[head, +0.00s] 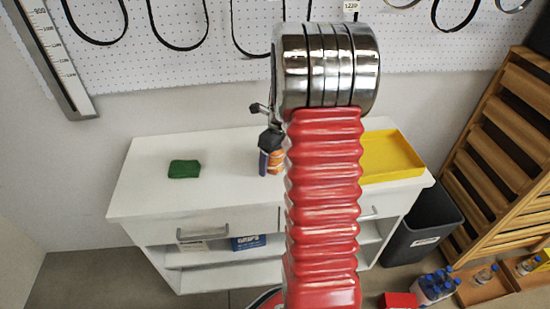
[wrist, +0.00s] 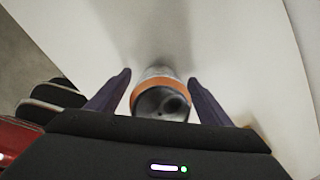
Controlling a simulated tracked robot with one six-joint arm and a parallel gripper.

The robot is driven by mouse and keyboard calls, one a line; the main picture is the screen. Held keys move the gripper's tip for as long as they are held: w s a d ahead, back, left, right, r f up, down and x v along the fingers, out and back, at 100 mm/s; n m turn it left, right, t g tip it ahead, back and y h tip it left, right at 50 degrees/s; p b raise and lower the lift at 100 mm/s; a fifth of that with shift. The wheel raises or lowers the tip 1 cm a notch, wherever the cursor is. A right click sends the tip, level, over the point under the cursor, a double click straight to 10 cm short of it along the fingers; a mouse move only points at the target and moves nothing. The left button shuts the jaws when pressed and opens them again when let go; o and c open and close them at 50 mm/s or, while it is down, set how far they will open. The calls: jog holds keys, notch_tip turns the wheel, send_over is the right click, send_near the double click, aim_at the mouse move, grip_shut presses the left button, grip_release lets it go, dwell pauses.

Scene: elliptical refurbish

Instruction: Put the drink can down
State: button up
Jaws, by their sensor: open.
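The drink can (wrist: 161,98) is between the fingers of my gripper (wrist: 158,78) in the wrist view. Its silver top and an orange band show, with the white worktop behind it. My gripper is open, with one dark purple finger on each side of the can and a gap visible beside it. In the head view, the can's orange side (head: 277,161) shows just left of my red arm, at the white worktop (head: 140,200). My gripper (head: 268,163) is over it there and hides part of it.
A green sponge-like block (head: 184,169) lies to the left on the worktop. A yellow tray (head: 392,157) sits at the right end, partly behind my arm. A dark bin (head: 422,222) stands on the floor at right. The worktop between block and can is clear.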

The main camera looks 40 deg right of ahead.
jog(key=shift+c, duration=0.2)
jog(key=c, duration=1.5)
notch_tip(320, 180, up, 10)
jog(key=shift+r, duration=0.1)
dwell(1.0)
